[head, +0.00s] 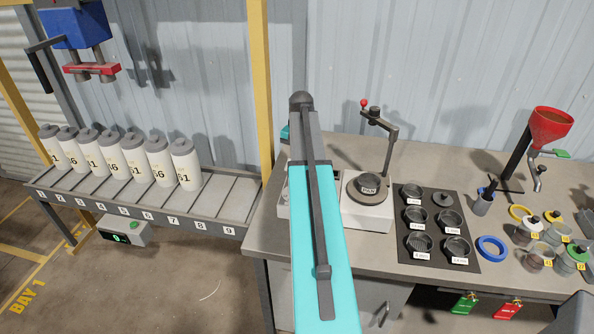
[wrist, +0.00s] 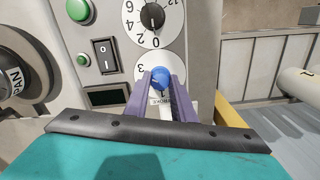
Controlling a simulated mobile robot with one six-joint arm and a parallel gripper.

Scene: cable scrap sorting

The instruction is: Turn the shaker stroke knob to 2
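The shaker (head: 372,214) is a pale machine with a round pan on top, on the bench in the head view. My arm hides part of it, including the stroke knob. In the wrist view, the blue stroke knob (wrist: 160,76) sits on a white dial (wrist: 145,60), with a 3 visible to its left and a 1 below it. The 2 is not visible. My gripper (wrist: 161,82) has its two purple fingers on either side of the knob, very close to it. I cannot tell whether they press on it.
In the wrist view, a second dial with a black knob (wrist: 152,16), a rocker switch (wrist: 104,55), green buttons (wrist: 79,10) and a dark display (wrist: 108,97) are close by. In the head view, a black tray (head: 437,264) with several sieves stands right of the shaker.

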